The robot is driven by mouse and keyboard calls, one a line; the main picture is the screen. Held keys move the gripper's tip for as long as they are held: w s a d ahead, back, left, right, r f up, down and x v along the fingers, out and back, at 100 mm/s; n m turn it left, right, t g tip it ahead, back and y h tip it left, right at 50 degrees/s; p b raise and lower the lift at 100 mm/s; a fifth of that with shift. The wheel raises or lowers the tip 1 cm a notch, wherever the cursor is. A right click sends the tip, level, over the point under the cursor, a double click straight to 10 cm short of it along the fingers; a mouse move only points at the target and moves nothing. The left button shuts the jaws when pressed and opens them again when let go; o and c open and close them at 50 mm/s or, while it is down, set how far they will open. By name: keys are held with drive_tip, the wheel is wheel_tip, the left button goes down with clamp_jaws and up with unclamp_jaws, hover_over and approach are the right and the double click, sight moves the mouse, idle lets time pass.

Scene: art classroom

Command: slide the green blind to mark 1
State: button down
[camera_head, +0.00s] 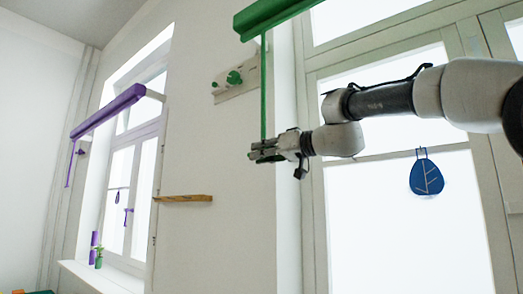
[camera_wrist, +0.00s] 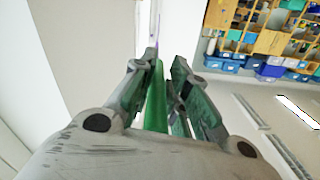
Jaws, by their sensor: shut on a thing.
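The green blind (camera_head: 270,14) is rolled up at the top of the near window, partly cut off by the picture's top edge. A thin green pull rod (camera_head: 263,90) hangs straight down from it. My gripper (camera_head: 262,152) is shut on the lower part of this rod, beside the wall left of the window. In the wrist view, the green rod (camera_wrist: 156,110) runs between the two fingers of my gripper (camera_wrist: 162,85). I cannot make out any mark with a number.
A pale wall plate with green knobs (camera_head: 235,78) sits left of the rod. A small wooden shelf (camera_head: 183,198) is lower on the wall. A purple blind (camera_head: 107,111) hangs at the far window.

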wheel_tip(320, 180, down, 24)
drive_tip(key=shift+w+d, duration=0.15)
drive_tip(key=c, duration=1.5)
unclamp_jaws()
drive_tip(key=shift+w+d, duration=0.1)
drive_tip(key=shift+o, duration=0.2)
drive_tip(key=v, duration=1.2)
